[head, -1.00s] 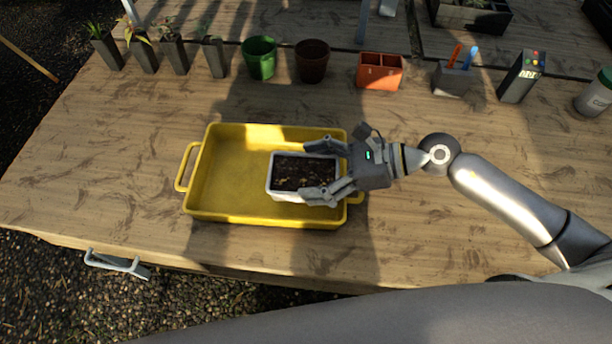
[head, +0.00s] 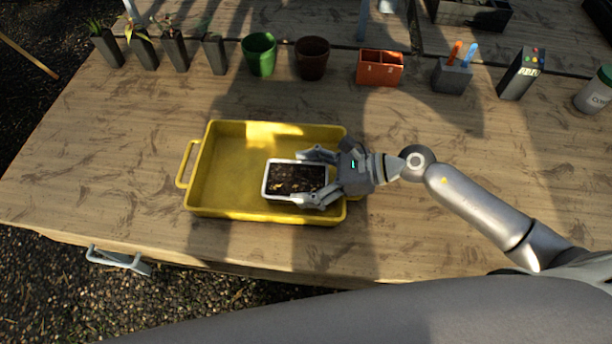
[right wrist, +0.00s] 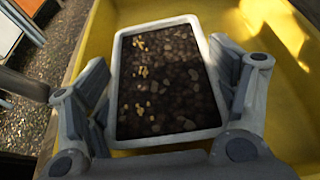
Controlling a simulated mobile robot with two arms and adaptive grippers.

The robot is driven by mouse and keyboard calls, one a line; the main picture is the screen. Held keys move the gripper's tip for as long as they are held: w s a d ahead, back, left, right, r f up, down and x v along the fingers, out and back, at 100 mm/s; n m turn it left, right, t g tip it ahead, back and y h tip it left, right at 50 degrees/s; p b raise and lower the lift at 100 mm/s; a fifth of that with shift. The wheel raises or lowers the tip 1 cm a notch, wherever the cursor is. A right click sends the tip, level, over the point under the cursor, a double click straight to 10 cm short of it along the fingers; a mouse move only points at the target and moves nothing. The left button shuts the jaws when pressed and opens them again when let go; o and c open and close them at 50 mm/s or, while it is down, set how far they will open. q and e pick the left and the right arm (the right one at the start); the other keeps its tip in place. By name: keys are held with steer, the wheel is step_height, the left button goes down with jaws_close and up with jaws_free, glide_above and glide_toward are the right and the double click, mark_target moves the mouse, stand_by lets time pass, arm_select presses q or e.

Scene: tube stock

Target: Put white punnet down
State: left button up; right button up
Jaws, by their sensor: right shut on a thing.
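The white punnet (head: 267,190), filled with dark soil and small pale bits, is over the right part of the yellow tray (head: 222,208). My right gripper (head: 312,178) comes from the right and is shut on the punnet, one finger along each long side. In the right wrist view the punnet (right wrist: 217,92) sits between the two fingers, with the yellow tray (right wrist: 250,25) around and beneath it. I cannot tell whether the punnet's underside touches the tray floor. My left gripper is not in view.
Along the back stand tall dark plant pots (head: 174,52), a green pot (head: 260,56), a brown pot (head: 311,60), an orange divided box (head: 380,68), a grey holder (head: 450,77), a dark box with buttons (head: 519,76) and a lidded jar (head: 595,92). The tray's left half is empty.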

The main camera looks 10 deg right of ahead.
steer(key=o, duration=1.2)
steer(key=shift+s+f, duration=0.1)
steer(key=shift+f, duration=0.1)
steer(key=shift+c, duration=0.2)
steer(key=shift+r+p, duration=0.15)
steer(key=shift+p, duration=0.15)
steer(key=b+v, duration=0.2)
steer(key=v, duration=0.8)
steer(key=shift+d+r+b, duration=0.1)
steer(key=shift+d+b, duration=0.2)
steer(key=shift+v, duration=0.75)
steer(key=shift+r, duration=0.15)
